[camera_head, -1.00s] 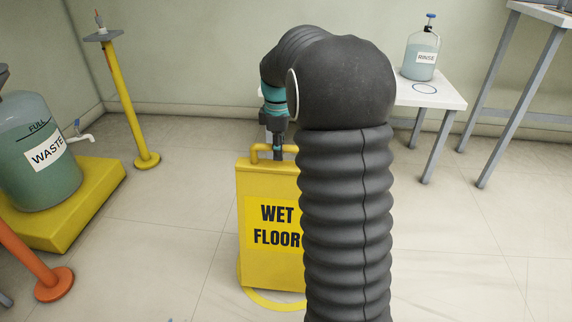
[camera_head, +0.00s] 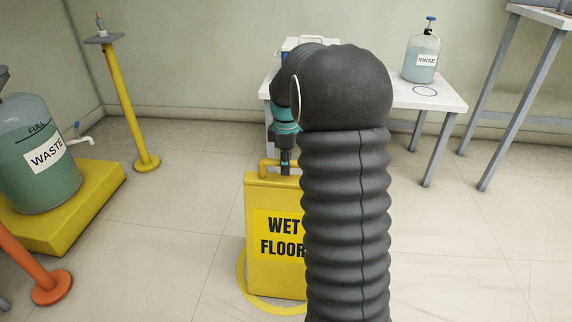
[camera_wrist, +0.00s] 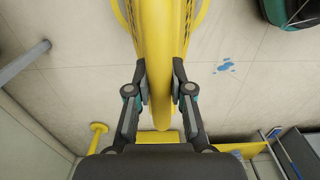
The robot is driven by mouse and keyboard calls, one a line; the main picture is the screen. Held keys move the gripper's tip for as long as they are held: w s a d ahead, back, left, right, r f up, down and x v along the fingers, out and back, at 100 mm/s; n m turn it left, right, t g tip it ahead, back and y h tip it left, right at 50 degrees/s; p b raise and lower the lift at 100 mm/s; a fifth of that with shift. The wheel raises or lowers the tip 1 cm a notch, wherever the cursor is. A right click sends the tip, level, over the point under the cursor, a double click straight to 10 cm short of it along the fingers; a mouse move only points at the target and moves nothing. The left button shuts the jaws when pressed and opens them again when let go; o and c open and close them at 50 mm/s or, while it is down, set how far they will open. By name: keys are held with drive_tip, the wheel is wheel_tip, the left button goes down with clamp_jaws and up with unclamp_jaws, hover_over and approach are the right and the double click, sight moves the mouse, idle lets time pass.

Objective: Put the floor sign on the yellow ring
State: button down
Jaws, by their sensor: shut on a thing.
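The yellow floor sign (camera_head: 275,215) reads WET FLOOR and stands upright in front of me; my arm covers its right part. The yellow ring (camera_head: 242,272) lies on the floor around the sign's lower end, showing at its left and front. The sign's bottom appears inside the ring; I cannot tell whether it touches the floor. My gripper (camera_head: 285,168) is shut on the handle at the sign's top. In the wrist view, the two fingers of my gripper (camera_wrist: 160,78) press on both sides of the yellow handle (camera_wrist: 160,108).
A waste jug (camera_head: 38,160) stands on a yellow platform (camera_head: 95,190) at left, near a yellow post (camera_head: 125,105) and an orange post (camera_head: 35,270). A white table (camera_head: 440,95) with a rinse bottle (camera_head: 421,62) stands behind, at right. Floor between is clear.

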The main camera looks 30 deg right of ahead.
drive_tip(key=c, duration=1)
unclamp_jaws()
drive_tip(key=shift+f, duration=0.1)
drive_tip(key=shift+c, duration=0.2)
wheel_tip(320, 180, up, 12)
drive_tip(key=p, duration=0.2)
drive_tip(key=s+a+r+m+t, duration=0.1)
drive_tip(key=s+a+r+m, duration=0.1)
drive_tip(key=s+a+r, duration=0.3)
drive_tip(key=s+a+f+m+t, duration=0.2)
drive_tip(key=s+a+m, duration=0.2)
drive_tip(key=s, duration=0.7)
drive_tip(key=s+a+f+m+t, duration=0.2)
drive_tip(key=s+a+m, duration=0.3)
drive_tip(key=s, duration=0.7)
drive_tip(key=shift+a+f+t, duration=0.3)
drive_tip(key=shift+a+f, duration=0.15)
drive_tip(key=shift+a, duration=0.85)
